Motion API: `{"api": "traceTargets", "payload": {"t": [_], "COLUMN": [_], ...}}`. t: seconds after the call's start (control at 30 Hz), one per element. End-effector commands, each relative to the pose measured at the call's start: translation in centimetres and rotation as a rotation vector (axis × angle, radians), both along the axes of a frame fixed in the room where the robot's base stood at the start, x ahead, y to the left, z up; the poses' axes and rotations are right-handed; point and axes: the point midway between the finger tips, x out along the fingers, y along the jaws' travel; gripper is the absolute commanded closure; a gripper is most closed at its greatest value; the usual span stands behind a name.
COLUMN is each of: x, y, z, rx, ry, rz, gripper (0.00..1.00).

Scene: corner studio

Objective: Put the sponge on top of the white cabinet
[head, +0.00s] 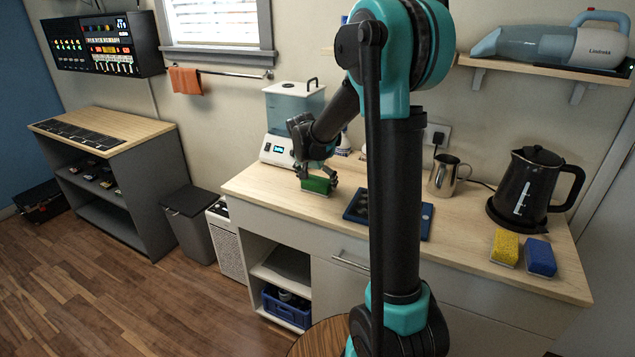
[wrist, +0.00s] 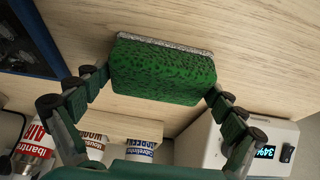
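A green sponge (head: 316,186) with a grey layer is at the wooden top of the white cabinet (head: 265,190), near its left end. It also shows in the wrist view (wrist: 163,72). My gripper (head: 318,179) points down over it, with one finger against each short side of the sponge. The fingers look closed on it. I cannot tell whether the sponge rests on the wood or hangs just above it. A yellow sponge (head: 505,247) and a blue sponge (head: 540,257) stand side by side at the right end of the top.
A blue tray (head: 427,221) lies right of my gripper, partly behind my arm. A metal jug (head: 443,177) and black kettle (head: 528,185) stand farther right. A white dispenser (head: 279,150) stands behind left, with cans (wrist: 140,150) nearby.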

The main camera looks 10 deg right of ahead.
Motion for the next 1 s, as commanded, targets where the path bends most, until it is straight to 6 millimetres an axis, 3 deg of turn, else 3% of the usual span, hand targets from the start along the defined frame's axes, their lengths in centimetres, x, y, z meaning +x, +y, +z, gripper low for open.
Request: {"api": "traceTargets", "payload": {"t": [0.47, 1.0], "x": [-0.2, -3.3], "y": [0.2, 2.4], "z": [0.9, 9.9], "rx": [0.000, 0.000], "ry": [0.000, 0.000], "rz": [0.001, 0.001], "gripper": [0.00, 0.00]}}
